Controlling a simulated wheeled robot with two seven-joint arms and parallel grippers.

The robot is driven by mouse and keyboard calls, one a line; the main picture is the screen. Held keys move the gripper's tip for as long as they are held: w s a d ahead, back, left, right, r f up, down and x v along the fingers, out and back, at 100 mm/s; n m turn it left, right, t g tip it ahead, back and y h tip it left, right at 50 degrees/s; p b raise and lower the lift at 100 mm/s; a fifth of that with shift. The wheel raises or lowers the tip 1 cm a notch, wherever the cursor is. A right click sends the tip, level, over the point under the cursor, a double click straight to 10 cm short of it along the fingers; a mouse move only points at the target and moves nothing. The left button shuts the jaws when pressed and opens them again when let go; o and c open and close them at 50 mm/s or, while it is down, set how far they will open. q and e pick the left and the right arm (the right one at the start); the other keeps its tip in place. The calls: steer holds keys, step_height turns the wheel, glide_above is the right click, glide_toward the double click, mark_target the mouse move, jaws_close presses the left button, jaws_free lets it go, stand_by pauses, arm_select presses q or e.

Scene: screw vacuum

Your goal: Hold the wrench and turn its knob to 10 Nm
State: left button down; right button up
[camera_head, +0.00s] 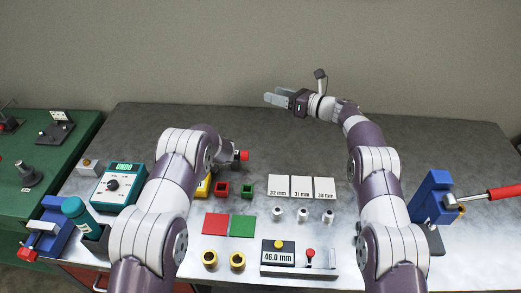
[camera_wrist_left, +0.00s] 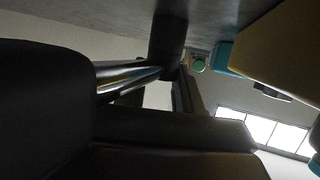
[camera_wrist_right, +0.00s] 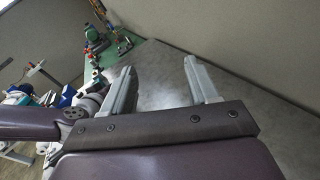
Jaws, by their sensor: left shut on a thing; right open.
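A tool with a red handle (camera_head: 505,192) and metal shaft lies across a blue stand (camera_head: 430,197) at the right edge in the head view; its far end is cut off. My left gripper (camera_head: 229,154) is mostly hidden behind my left arm, and a small red and dark end piece (camera_head: 241,155) shows beside it. In the left wrist view a shiny metal shaft (camera_wrist_left: 128,75) lies close to the camera; I cannot tell if it is the wrench. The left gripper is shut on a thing. My right gripper (camera_head: 277,99) is open and empty above the table's back edge; its fingers show apart in the right wrist view (camera_wrist_right: 162,85). No scale is readable.
Red and green trays, white size cards (camera_head: 302,187), small metal pieces, brass rings (camera_head: 210,259) and a 46.0 mm gauge (camera_head: 279,257) fill the middle. The table's back right is clear.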

steer(key=w+r+m+t+h, duration=0.3)
steer(key=w+r+m+t, duration=0.2)
steer(key=m, duration=0.2)
steer(key=m+g+h, duration=0.8)
steer(key=m+g, duration=0.2)
steer(key=m, duration=1)
glide_toward(245, 156)
steer(key=x, duration=0.8)
steer(key=shift+w+d+f, duration=0.2)
steer(key=shift+w+d, duration=0.1)
steer(key=shift+d, duration=0.05)
steer(key=shift+w+a+f+t+y, duration=0.2)
steer(key=shift+f+t+y, duration=0.1)
steer(key=shift+f, duration=0.1)
